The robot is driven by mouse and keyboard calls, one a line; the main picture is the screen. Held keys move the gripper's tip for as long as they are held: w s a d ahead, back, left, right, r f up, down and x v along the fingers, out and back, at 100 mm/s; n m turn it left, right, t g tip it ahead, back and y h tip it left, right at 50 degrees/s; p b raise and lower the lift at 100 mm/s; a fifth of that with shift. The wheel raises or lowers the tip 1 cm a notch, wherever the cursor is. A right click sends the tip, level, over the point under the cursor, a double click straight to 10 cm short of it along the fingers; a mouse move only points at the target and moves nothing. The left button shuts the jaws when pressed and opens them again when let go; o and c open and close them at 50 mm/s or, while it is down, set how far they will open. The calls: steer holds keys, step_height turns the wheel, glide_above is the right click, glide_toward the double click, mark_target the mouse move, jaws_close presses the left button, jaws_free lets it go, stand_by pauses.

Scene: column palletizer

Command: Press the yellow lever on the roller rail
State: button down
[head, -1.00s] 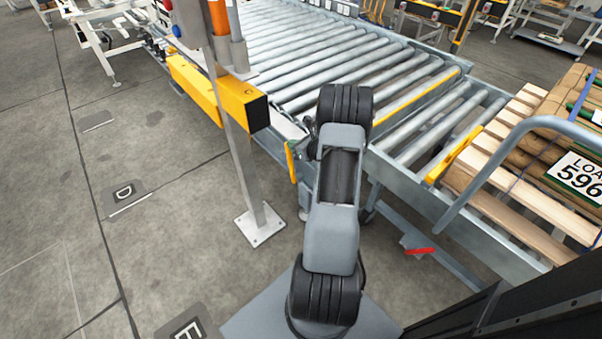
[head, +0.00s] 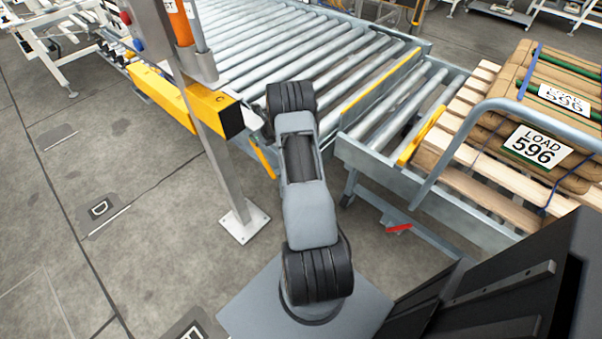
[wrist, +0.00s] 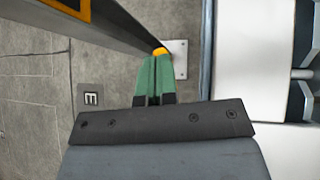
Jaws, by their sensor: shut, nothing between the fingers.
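The yellow lever (head: 262,159) hangs at the side of the roller rail (head: 330,60), just left of my arm in the head view, and is slanted. In the wrist view, a rounded yellow end (wrist: 160,51), apparently the lever's, shows right at the tips of my gripper (wrist: 155,58). The two green fingers are together with nothing between them. The tips look to be at or touching the yellow end; the exact contact cannot be told. In the head view my arm hides most of my gripper.
A grey post (head: 215,150) with a yellow box beam (head: 215,115) stands close left of the lever. A pallet load (head: 540,150) sits on the right, behind a grey tube rail (head: 455,150). A red pedal-like piece (head: 399,228) is low down. Floor is clear at left.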

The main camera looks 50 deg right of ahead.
steer(key=shift+w+r, duration=0.1)
steer(key=shift+w, duration=0.15)
steer(key=shift+s+r+p, duration=0.2)
steer(key=shift+r+p, duration=0.15)
steer(key=shift+r, duration=0.05)
steer(key=p+v, duration=0.2)
steer(key=v, duration=1.1)
steer(key=shift+r, duration=0.25)
steer(key=shift+d, duration=0.1)
steer(key=s+a+r+n+g+y+p, duration=0.1)
steer(key=s+a+r+n+g, duration=0.2)
steer(key=a+n, duration=0.4)
steer(key=s+a+r+n+g+y+p, duration=0.1)
steer(key=s+a+n+g, duration=0.3)
steer(key=n, duration=0.5)
steer(key=s+a+r+n+h+p, duration=0.1)
steer(key=s+a+r+n+p, duration=0.1)
steer(key=s+a+r+n, duration=0.2)
steer(key=s+a+r+n+h+p, duration=0.2)
steer(key=s+a+r+n, duration=0.3)
steer(key=a+r+n, duration=0.3)
steer(key=s+a+r+n+t+h+p, duration=0.1)
steer(key=s+a+r+n+p, duration=0.2)
steer(key=a+r+n, duration=0.3)
step_height(320, 180, up, 6)
steer(key=shift+s+a+f+n+h+p, duration=0.2)
steer(key=shift+s+a+n+h+p, duration=0.15)
steer(key=shift+s, duration=0.3)
